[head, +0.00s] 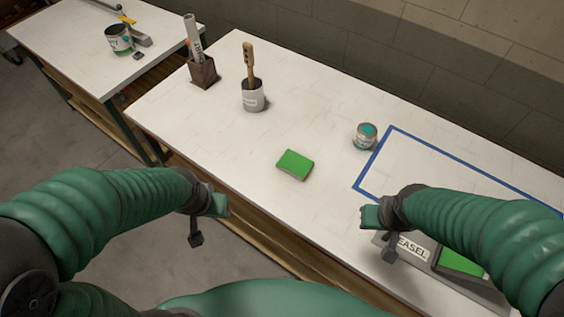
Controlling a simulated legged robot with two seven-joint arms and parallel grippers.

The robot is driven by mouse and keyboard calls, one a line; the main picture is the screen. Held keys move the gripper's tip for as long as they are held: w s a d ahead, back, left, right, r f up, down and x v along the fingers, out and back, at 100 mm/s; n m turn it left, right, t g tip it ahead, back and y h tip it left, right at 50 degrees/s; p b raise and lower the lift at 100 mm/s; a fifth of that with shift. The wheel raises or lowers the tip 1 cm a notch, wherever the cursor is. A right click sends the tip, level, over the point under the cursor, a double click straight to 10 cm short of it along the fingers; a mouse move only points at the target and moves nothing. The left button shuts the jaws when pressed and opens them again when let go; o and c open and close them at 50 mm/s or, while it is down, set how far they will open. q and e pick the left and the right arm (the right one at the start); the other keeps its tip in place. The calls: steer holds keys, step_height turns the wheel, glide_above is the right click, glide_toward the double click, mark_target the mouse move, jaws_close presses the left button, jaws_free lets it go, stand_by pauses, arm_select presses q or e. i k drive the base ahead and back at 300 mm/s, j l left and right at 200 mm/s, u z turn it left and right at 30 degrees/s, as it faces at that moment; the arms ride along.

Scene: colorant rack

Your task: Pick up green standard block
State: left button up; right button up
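A green block (295,165) lies flat on the white tabletop (220,140), near the middle of the table. My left gripper (207,220) is to the lower left of the block, off the table's front edge and apart from it. My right gripper (378,232) is to the lower right of the block, above the easel's left end. Neither gripper touches the block. The finger gaps are too small and turned away to read clearly.
A grey easel (412,247) holding a green panel (462,262) sits at the right, partly behind my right arm. A can (365,136) stands beside a blue outline (372,160). A brush cup (253,97) and brown holder (203,72) stand behind. Table space around the block is clear.

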mark_target(295, 164)
steer(key=i+j, duration=0.15)
steer(key=j, duration=0.15)
steer(key=i+j, duration=0.15)
steer(key=j, duration=0.2)
steer(key=i+j, duration=0.1)
steer(key=j, duration=0.2)
steer(key=i+j, duration=0.15)
steer(key=j, duration=0.2)
